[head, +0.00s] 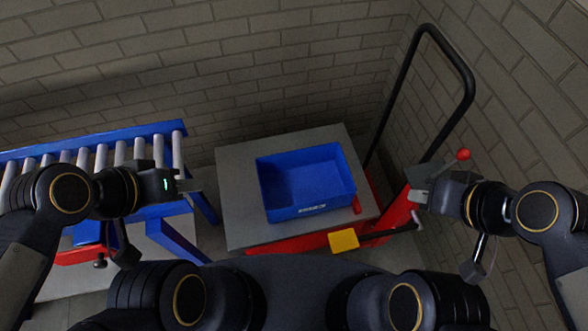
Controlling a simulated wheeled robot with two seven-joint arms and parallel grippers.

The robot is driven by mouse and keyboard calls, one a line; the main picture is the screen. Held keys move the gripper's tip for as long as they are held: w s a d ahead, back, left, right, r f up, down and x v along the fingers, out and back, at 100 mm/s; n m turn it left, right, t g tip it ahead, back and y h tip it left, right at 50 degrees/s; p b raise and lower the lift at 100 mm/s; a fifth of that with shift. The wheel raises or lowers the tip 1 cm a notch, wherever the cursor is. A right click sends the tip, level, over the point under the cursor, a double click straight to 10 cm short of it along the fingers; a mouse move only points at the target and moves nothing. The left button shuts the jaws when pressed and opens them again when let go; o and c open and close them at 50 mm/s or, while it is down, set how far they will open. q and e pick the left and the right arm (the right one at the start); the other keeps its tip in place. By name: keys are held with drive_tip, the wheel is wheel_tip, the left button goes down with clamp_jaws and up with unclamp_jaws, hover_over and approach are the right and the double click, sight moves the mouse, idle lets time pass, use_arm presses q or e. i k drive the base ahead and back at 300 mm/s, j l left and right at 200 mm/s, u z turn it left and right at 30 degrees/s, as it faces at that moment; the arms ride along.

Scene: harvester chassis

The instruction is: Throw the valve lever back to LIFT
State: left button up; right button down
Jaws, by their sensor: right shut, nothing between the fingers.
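The valve lever appears to be the thin rod with a red ball knob (463,154), beside the black push handle on the right. It slants up and right; its lower end is hidden by my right gripper. No LIFT marking is readable. My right gripper (414,198) is shut and empty, just below and left of the knob, close to the lever's lower part. I cannot tell whether it touches the lever. My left gripper (196,186) is left of the lift table, far from the lever. Whether its fingers are open is unclear.
The lift table (240,205) has a grey top carrying a blue bin (310,210). Its black push handle (468,85) rises at the right. A yellow pedal (343,240) shows at the front. A roller conveyor (100,133) stands left. Brick walls close the back and right.

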sight(464, 154)
drive_tip(key=z, duration=1.45)
